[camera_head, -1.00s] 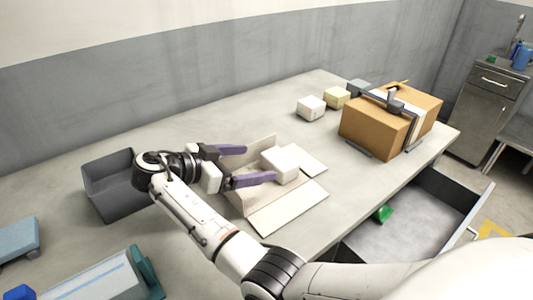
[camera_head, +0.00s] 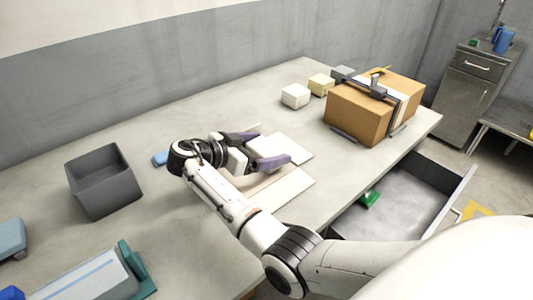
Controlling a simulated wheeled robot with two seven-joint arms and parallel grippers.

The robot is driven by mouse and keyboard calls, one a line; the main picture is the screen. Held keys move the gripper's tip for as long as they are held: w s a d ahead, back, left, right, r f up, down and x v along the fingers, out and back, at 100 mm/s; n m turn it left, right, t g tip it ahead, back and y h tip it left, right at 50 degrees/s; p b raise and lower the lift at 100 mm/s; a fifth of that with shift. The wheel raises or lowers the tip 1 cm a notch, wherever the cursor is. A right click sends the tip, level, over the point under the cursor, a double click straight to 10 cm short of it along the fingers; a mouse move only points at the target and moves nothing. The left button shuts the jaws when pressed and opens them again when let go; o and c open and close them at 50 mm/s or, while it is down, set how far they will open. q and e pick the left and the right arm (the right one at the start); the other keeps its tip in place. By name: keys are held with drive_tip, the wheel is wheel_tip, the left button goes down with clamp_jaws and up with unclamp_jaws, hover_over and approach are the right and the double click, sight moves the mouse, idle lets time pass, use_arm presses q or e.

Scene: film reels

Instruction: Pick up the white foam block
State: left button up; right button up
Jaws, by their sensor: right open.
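The white foam block (camera_head: 262,147) sits on an opened flat carton with pale flaps (camera_head: 284,190) near the middle of the table. My right gripper (camera_head: 268,149), with purple fingers, is open with the block between its fingers. One finger is on the far side of the block and one on the near side. The fingers and gripper body hide much of the block, and I cannot tell whether they touch it. My left gripper is not in view.
A white cube (camera_head: 295,95) and a yellowish cube (camera_head: 321,84) stand farther back. A large brown box (camera_head: 357,115) is at the right. A grey bin (camera_head: 104,182) stands at the left. An open drawer (camera_head: 400,200) juts out at the table's front edge.

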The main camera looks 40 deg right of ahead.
drive_tip(key=c, duration=0.8)
